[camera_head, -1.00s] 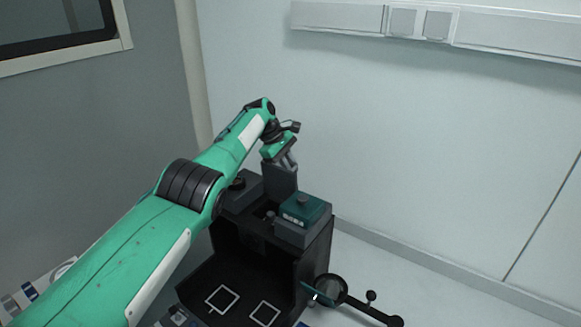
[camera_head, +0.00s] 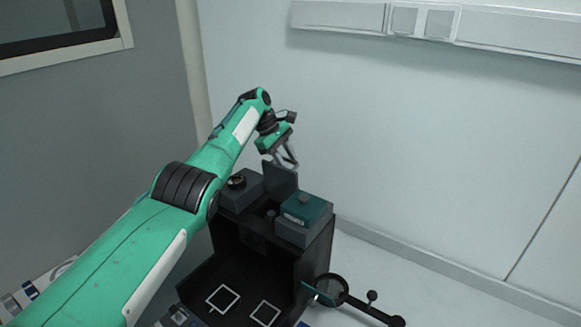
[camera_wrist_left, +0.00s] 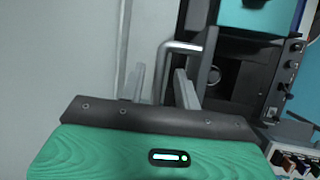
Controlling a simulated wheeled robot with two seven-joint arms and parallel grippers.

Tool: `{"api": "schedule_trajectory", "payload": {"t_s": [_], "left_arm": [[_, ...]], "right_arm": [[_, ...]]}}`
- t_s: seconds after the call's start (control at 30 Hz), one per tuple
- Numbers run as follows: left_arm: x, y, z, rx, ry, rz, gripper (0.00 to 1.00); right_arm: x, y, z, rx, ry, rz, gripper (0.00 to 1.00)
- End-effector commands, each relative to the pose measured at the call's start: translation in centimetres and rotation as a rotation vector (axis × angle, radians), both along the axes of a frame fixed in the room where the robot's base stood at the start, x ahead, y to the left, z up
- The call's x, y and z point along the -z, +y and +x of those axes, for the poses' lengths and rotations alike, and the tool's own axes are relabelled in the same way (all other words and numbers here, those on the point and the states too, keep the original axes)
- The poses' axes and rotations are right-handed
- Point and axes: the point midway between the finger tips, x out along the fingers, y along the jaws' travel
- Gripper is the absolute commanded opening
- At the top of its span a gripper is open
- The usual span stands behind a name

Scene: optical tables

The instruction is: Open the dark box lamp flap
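The dark box (camera_head: 321,262) stands on the floor side of the room with an open front. Its lamp flap (camera_head: 279,179) is a dark plate standing upright on top, between two raised blocks. My left gripper (camera_head: 286,163) is just above and behind the flap's top edge. In the left wrist view its two fingers (camera_wrist_left: 162,88) are apart, with a pale bent bar (camera_wrist_left: 182,46) near and between them. The dark box top (camera_wrist_left: 236,70) shows to their right. I cannot tell whether a finger touches the flap. My right gripper is not in view.
A teal-topped block (camera_head: 304,211) sits right of the flap and a grey block with a round knob (camera_head: 237,182) left of it. A round magnifier-like lens (camera_head: 331,288) on a black arm stands at the box's right.

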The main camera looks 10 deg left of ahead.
Motion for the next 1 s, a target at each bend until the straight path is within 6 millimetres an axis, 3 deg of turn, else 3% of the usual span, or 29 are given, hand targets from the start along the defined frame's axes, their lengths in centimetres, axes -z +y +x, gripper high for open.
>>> {"api": "schedule_trajectory", "payload": {"t_s": [0.03,0.17,0.4,0.6,0.93,1.0], "left_arm": [[-1.0,0.8,0.1,-0.002,-0.007,0.000,0.33],[-3.9,2.2,-0.2,-0.002,-0.005,-0.001,0.33],[-7.9,4.0,-0.5,-0.002,-0.001,0.000,0.33],[-9.0,4.6,-0.7,-0.002,0.001,0.001,0.33],[-9.2,4.7,-0.7,0.000,0.002,0.002,0.33],[-9.2,4.7,-0.7,0.000,0.002,0.002,0.21]], "right_arm": [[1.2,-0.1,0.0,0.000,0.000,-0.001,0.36],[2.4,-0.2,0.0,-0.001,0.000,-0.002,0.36],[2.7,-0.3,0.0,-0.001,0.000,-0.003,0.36],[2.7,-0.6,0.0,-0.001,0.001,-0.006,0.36],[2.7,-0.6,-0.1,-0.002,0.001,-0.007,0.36],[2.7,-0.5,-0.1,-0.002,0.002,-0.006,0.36]]}}
